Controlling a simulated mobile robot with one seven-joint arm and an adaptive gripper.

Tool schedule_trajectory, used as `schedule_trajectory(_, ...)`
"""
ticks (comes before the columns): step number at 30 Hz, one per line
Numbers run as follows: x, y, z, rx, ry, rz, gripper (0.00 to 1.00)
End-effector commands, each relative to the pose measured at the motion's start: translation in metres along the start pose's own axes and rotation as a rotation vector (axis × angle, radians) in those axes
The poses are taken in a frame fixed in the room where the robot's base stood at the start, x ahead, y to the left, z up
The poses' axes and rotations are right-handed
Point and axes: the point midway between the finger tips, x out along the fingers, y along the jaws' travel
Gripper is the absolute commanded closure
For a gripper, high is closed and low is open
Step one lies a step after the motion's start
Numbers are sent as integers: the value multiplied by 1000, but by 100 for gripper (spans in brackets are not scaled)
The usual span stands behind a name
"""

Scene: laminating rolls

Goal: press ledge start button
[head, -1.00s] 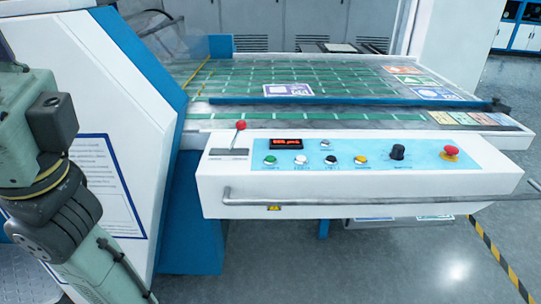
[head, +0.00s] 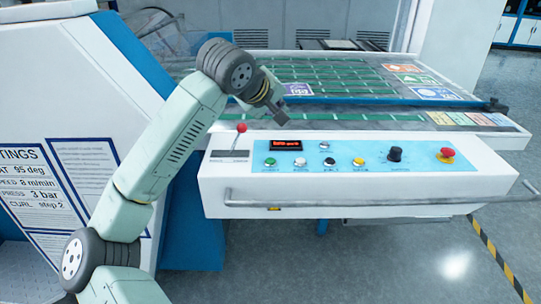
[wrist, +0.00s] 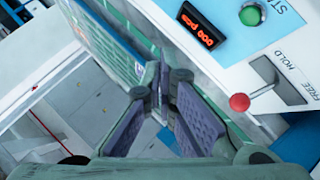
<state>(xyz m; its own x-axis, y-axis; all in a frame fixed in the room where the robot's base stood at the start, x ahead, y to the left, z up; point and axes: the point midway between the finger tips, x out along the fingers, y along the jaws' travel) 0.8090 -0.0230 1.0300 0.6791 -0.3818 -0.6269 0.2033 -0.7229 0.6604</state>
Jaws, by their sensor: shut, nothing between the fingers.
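The green start button (head: 270,162) is at the left end of the ledge's blue control panel, below the red-digit display. In the wrist view the green button (wrist: 250,15) is at the top right, with a partly cut-off label beginning "STA" beside it. My gripper (head: 284,118) is shut and empty, above and behind the panel, apart from the button. In the wrist view my gripper (wrist: 167,90) points past the ledge's edge, with the button off to its right.
A red-knobbed lever (head: 241,128) stands left of the button. Other buttons, a black dial (head: 395,154) and a red mushroom button (head: 447,154) line the panel. A metal rail (head: 370,202) runs along the ledge's front. The machine's white side panel (head: 60,110) is at left.

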Motion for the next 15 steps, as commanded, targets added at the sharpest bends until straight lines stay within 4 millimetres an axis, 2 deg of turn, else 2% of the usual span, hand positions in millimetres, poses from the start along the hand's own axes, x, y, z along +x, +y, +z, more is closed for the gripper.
schedule_trajectory(3, 7, -24, -14, 73, 41, -120, 100)
schedule_trajectory(6, 9, -33, -19, 97, 53, -162, 100)
schedule_trajectory(15, 9, -34, -19, 100, 54, -165, 100)
